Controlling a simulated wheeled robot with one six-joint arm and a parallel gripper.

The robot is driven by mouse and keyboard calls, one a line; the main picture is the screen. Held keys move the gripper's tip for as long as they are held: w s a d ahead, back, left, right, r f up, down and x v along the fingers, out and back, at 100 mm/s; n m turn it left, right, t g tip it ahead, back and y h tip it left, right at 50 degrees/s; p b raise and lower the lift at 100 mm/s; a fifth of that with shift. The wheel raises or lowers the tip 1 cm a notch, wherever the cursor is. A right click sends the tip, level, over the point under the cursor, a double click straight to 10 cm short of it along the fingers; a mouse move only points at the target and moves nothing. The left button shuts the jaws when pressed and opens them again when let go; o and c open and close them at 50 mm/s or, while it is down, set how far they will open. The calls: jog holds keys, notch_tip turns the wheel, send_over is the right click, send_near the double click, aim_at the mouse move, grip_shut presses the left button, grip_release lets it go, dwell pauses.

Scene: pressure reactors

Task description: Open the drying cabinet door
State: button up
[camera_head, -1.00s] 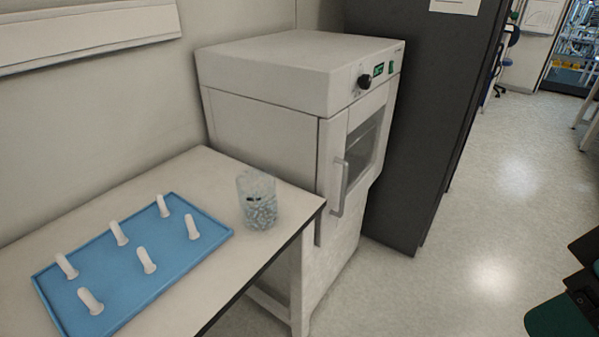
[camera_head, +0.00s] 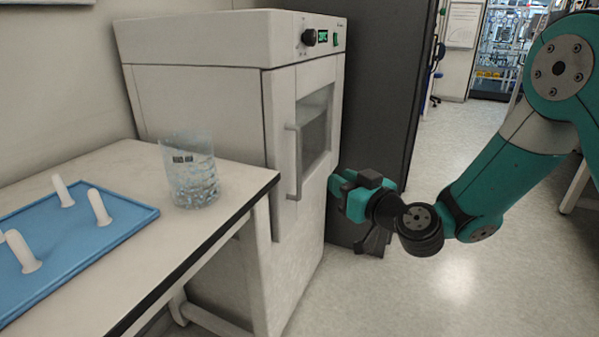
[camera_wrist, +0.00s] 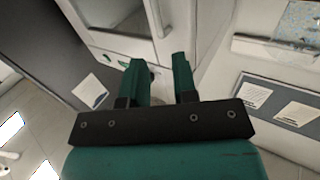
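The drying cabinet (camera_head: 195,95) is a white box beside the table, with a dark knob (camera_head: 309,37) and green display on its upper front. Its door (camera_head: 312,185) appears shut and has a window and a vertical light grey handle (camera_head: 294,162). My gripper (camera_head: 340,192) is in front of the door, to the right of the handle and apart from it. In the wrist view my gripper (camera_wrist: 158,66) has its two teal fingers spread, with nothing between them. The cabinet's pale front (camera_wrist: 120,20) lies beyond the fingers there.
The white table (camera_head: 110,160) stands left of the cabinet, its corner close to the door. It holds a glass beaker (camera_head: 190,178) and a blue tray (camera_head: 100,240) with white pegs. A dark tall cabinet (camera_head: 380,90) stands behind. The floor at right is clear.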

jog(key=p, duration=0.5)
send_near(301, 154)
jog(key=shift+t, duration=0.3)
jog(key=p+x, duration=0.1)
jog(key=x, duration=0.4)
jog(key=p+x, duration=0.1)
jog(key=x, duration=0.5)
jog(key=shift+s+a+f, duration=0.1)
jog(key=shift+f, duration=0.1)
grip_shut()
